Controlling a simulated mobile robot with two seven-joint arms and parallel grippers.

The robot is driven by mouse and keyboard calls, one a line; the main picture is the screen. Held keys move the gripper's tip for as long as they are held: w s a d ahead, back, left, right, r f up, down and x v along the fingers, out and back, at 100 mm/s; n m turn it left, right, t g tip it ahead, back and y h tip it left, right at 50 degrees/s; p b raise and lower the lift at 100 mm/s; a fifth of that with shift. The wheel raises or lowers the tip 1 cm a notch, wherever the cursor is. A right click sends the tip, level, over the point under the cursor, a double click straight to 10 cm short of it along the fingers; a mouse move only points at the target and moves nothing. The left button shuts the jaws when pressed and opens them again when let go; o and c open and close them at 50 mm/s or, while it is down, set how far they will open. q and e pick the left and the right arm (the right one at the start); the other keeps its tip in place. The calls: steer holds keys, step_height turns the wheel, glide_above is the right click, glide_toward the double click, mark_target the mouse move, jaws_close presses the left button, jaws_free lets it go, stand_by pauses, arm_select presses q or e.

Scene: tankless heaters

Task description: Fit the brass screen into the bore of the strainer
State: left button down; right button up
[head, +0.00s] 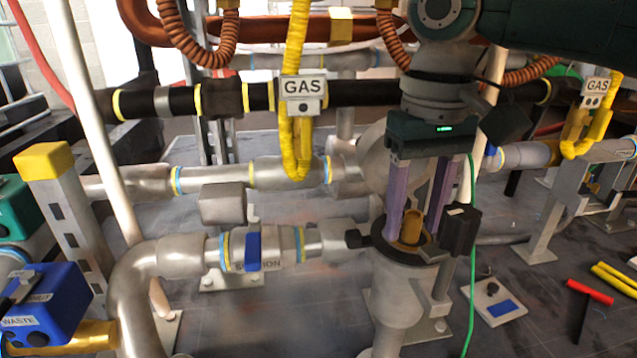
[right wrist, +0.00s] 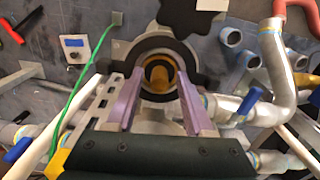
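The strainer (head: 397,295) is a grey upright body with a dark rim around its open top. The brass screen (head: 411,229) stands at the mouth of the bore, and its upper part shows above the rim. In the right wrist view the screen (right wrist: 159,75) appears as a brass ring inside the dark ring of the bore. My right gripper (head: 418,220) points down over the strainer. Its two purple fingers are wide apart, on either side of the screen, with visible gaps to it. How deep the screen sits is hidden. My left gripper is not in view.
Grey pipes run left of the strainer, with a blue-handled valve (head: 253,250). A yellow gas hose (head: 290,130) hangs behind. A green cable (head: 472,260) hangs close to the strainer's right. A small plate (head: 497,302) and red and yellow-handled tools (head: 590,291) lie on the floor.

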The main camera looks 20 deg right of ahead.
steer(key=shift+r, duration=0.35)
step_height(320, 180, up, 11)
steer(key=p, duration=0.8)
steer(key=s+a+f+n+t+y, duration=0.2)
steer(key=s+a+f+n, duration=0.3)
steer(key=s+a+f, duration=0.7)
steer(key=s+d+r+m+t+h, duration=0.1)
steer(key=s+d+r, duration=0.1)
steer(key=s+d, duration=0.4)
steer(key=s, duration=0.2)
steer(key=shift+s+r+t+h, duration=0.15)
steer(key=shift+s+t+h, duration=0.15)
steer(key=shift+s+h, duration=0.1)
